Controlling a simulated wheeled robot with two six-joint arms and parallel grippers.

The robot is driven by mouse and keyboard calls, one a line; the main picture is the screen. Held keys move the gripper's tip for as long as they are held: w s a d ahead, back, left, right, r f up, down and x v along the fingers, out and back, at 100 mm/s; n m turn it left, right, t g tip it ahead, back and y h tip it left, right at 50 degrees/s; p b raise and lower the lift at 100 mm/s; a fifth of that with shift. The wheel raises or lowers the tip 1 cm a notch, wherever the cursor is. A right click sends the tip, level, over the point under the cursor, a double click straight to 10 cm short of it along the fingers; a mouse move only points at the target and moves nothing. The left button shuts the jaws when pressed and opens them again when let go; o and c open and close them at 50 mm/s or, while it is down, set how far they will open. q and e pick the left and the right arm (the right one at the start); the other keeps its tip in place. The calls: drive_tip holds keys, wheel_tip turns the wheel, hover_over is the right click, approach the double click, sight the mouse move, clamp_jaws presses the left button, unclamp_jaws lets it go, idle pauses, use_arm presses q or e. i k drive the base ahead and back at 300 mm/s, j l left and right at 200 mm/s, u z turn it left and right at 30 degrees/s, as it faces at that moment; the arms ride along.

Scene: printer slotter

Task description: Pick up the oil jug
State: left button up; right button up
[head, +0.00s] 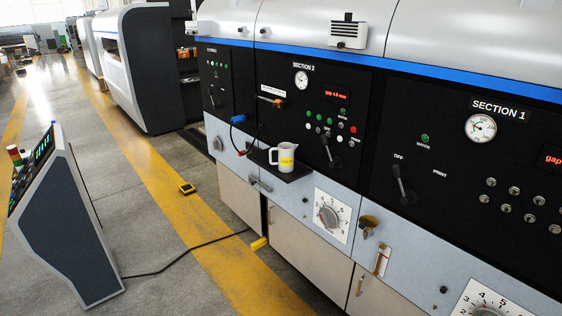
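The oil jug (283,157) is a white jug with a yellow label and a handle on its left side. It stands upright on a small black shelf (296,173) that sticks out from the front of the machine, below the Section 2 panel. Nothing is touching the jug apart from the shelf. Neither of my grippers shows in the head view.
The machine front (420,235) runs along the right, with knobs, levers and a brass funnel-like part (368,222) sticking out. A slanted control console (70,225) stands at the left, its black cable on the floor. Open floor with a yellow stripe (215,255) lies between.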

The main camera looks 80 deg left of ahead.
sight(286, 150)
drive_tip(key=u, duration=2.7)
drive_tip(key=i, duration=0.1)
